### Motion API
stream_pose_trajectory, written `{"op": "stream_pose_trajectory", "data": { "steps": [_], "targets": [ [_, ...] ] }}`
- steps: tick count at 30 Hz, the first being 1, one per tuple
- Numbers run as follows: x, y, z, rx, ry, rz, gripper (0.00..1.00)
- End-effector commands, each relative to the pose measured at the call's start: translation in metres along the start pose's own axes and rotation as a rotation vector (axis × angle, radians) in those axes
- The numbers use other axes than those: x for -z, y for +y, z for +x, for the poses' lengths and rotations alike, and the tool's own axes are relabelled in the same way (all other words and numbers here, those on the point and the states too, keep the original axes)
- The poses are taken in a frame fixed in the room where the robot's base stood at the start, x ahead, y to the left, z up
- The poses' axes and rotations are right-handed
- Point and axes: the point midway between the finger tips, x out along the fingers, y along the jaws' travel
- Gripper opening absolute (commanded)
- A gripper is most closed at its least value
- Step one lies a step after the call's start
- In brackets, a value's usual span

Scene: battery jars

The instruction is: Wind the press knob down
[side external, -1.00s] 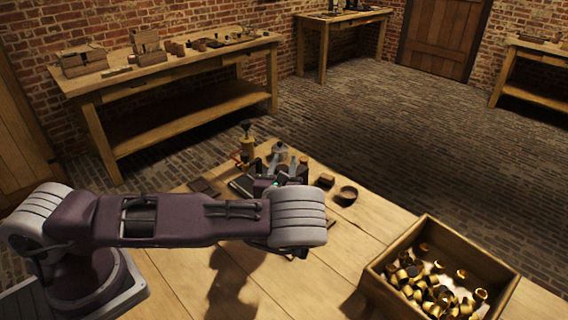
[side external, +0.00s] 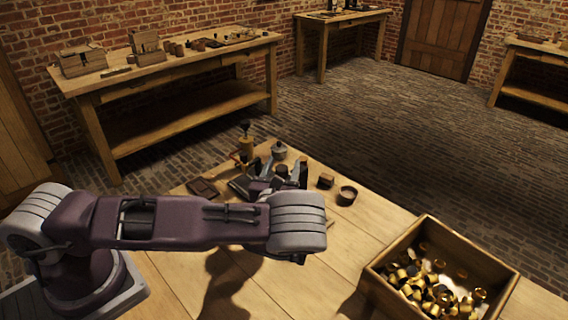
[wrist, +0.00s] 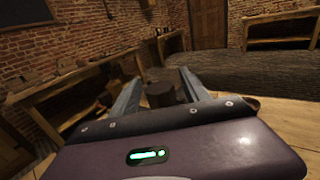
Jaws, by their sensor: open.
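My gripper (side external: 284,165) is open, its two grey fingers raised on either side of a dark, round, knob-like piece (side external: 282,171). In the wrist view my gripper (wrist: 160,78) shows the same dark piece (wrist: 160,95) between the spread fingers, with a gap visible on each side. This may be the press knob, but the press body is hidden by my gripper and arm, so I cannot be sure. I cannot tell how deep the fingers reach around it.
A wooden crate (side external: 384,287) of brass rings stands at the right of the table. A small round bowl (side external: 347,195), a wooden block (side external: 326,181), a grey lidded pot (side external: 279,151), a brass device (side external: 246,147) and a dark flat tray (side external: 203,188) surround my gripper. The front table is mostly clear.

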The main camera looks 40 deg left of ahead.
Motion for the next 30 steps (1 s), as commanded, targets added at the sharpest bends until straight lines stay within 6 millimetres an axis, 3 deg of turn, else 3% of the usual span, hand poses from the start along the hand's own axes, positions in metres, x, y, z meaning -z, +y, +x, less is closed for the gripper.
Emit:
{"op": "stream_pose_trajectory", "data": {
  "steps": [6, 10, 19, 23, 26, 30],
  "targets": [
    [0.000, -0.001, -0.044, 0.004, 0.001, 0.002, 0.54],
    [0.000, -0.001, -0.056, 0.002, 0.001, 0.001, 0.54],
    [-0.002, 0.000, -0.056, 0.003, -0.005, 0.003, 0.54],
    [-0.021, 0.005, -0.036, 0.034, -0.073, 0.032, 0.54],
    [-0.047, 0.034, -0.037, -0.123, -0.064, -0.096, 0.54],
    [-0.079, 0.088, -0.049, -0.393, -0.038, -0.305, 0.54]
  ]
}}
